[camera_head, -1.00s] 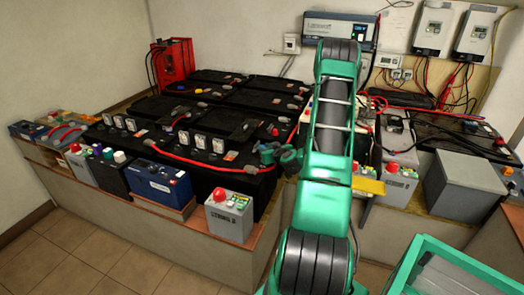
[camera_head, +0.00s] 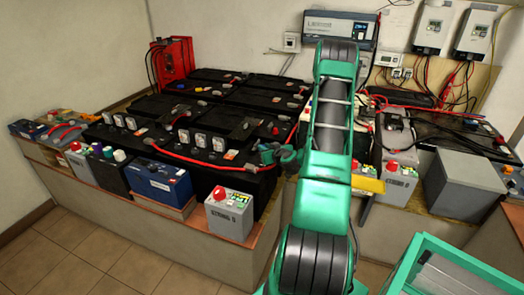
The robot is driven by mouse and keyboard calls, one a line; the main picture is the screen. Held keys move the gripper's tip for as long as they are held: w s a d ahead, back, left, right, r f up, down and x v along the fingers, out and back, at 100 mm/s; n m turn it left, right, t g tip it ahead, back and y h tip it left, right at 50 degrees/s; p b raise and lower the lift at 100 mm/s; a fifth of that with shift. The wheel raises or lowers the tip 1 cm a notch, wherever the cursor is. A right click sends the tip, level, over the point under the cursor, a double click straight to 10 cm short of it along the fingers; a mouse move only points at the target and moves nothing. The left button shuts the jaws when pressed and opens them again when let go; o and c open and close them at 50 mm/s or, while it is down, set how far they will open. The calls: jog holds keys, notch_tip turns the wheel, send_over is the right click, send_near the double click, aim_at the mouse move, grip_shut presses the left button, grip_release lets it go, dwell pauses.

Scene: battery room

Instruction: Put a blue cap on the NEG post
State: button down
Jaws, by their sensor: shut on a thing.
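My gripper (camera_head: 266,152) is at the end of the green arm, low over the right part of the black battery bank. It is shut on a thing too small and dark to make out. Small pale and teal caps (camera_head: 119,156) sit on top of a black battery (camera_head: 107,175) at the front left, well to the left of my gripper. Red caps top the grey batteries at the front, one (camera_head: 220,193) on the nearest grey battery (camera_head: 229,215). I cannot read which post is marked NEG. My arm hides part of the bench behind it.
A blue battery (camera_head: 160,182) stands at the bench's front edge. Red cables (camera_head: 190,158) run across the battery bank (camera_head: 150,133). A grey box (camera_head: 465,183) and a green-framed cart (camera_head: 455,265) are at the right. The tiled floor at the front left is clear.

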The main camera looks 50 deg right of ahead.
dwell(0.3)
jog(key=c, duration=1.6)
grip_release()
jog(key=shift+c, duration=0.2)
jog(key=shift+o, duration=0.4)
jog(key=shift+a, duration=0.1)
jog(key=shift+w+a, duration=0.15)
jog(key=shift+a, duration=0.05)
jog(key=shift+c, duration=1.2)
jog(key=shift+w, duration=0.1)
